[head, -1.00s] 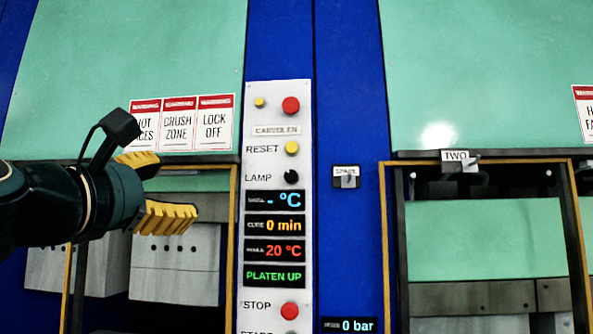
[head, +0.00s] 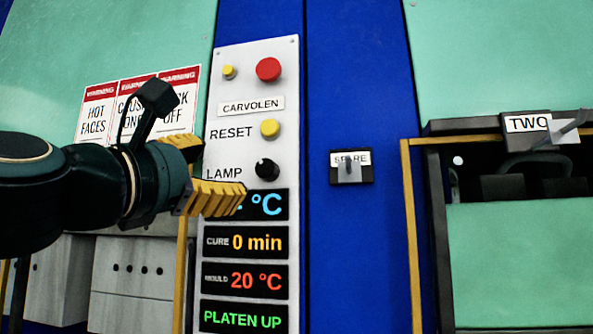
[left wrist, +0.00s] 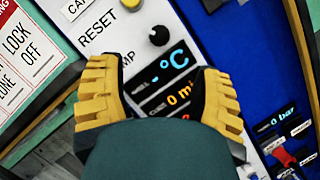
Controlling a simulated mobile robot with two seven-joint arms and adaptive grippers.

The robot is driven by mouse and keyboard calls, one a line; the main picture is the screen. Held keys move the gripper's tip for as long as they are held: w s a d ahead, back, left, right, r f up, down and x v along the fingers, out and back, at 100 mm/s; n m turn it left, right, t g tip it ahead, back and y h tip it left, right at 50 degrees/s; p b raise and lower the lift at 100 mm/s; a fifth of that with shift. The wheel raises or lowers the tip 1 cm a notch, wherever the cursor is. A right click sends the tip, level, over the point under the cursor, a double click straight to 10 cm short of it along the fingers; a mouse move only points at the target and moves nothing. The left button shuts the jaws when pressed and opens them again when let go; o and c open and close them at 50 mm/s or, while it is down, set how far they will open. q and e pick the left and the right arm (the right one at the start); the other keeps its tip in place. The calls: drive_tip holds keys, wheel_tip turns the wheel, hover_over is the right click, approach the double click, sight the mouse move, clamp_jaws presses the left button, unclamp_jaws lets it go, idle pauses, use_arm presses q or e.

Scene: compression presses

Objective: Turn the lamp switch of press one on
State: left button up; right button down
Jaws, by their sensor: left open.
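The lamp switch (head: 267,169) is a round black knob with a small white mark, right of the word LAMP on the white control panel (head: 290,110). It also shows in the left wrist view (left wrist: 159,36), beyond and above the open fingers. My left gripper (head: 208,172) is open and empty in the head view, just left of the knob and apart from it. Its lower yellow finger covers the left part of the top display. In the left wrist view the gripper (left wrist: 155,95) has its two yellow fingers spread either side of the displays. My right gripper is out of view.
The yellow reset button (head: 270,129) sits just above the knob, with a red button (head: 268,69) higher up. A spare switch (head: 350,169) is on the blue column to the right. Warning signs (head: 97,112) are behind my left arm.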

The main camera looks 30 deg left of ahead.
sight(265, 166)
use_arm(q)
drive_tip(key=p+x, duration=0.2)
drive_tip(key=x, duration=1)
drive_tip(key=shift+w+a, duration=0.1)
drive_tip(key=shift+w, duration=0.15)
drive_tip(key=shift+s, duration=0.1)
clamp_jaws()
